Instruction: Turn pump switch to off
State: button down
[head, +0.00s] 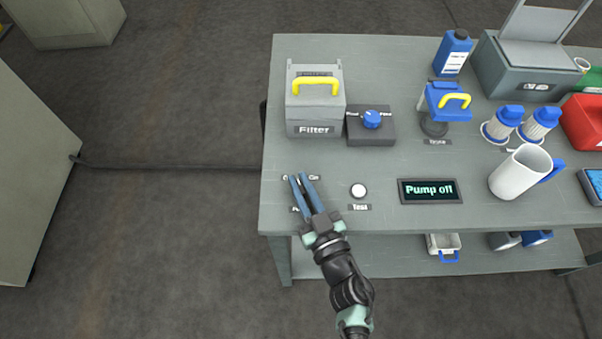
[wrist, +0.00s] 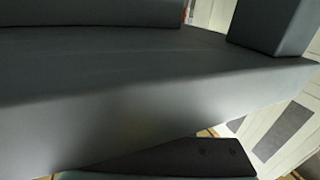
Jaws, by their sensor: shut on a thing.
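My gripper (head: 299,179) is at the front left of the bench, with its blue fingers close together over the spot between two small labels; the right label reads "On". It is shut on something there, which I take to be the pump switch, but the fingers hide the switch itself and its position. The display (head: 430,191) to the right reads "Pump off". In the wrist view, dark grey surfaces of a finger (wrist: 120,90) fill most of the picture and no switch can be made out.
A white Test button (head: 358,190) is just right of my gripper. Behind stand a grey Filter box (head: 315,112) with a yellow handle and a blue knob (head: 372,119) on a dark base. A white jug (head: 519,172) stands to the right on the bench (head: 240,216).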

jog(key=shift+n+g+y, duration=0.4)
jog(key=shift+n+y, duration=0.2)
jog(key=shift+y, duration=0.2)
jog(key=shift+f+n+y, duration=0.1)
jog(key=shift+n+y, duration=0.2)
jog(key=shift+y, duration=0.1)
jog(key=c, duration=0.9)
grip_release()
jog(key=shift+o, duration=0.2)
jog(key=v, duration=1.3)
jog(key=shift+r+p, duration=0.2)
jog(key=shift+p, duration=0.1)
jog(key=shift+w+r, duration=0.1)
jog(key=shift+w, duration=0.05)
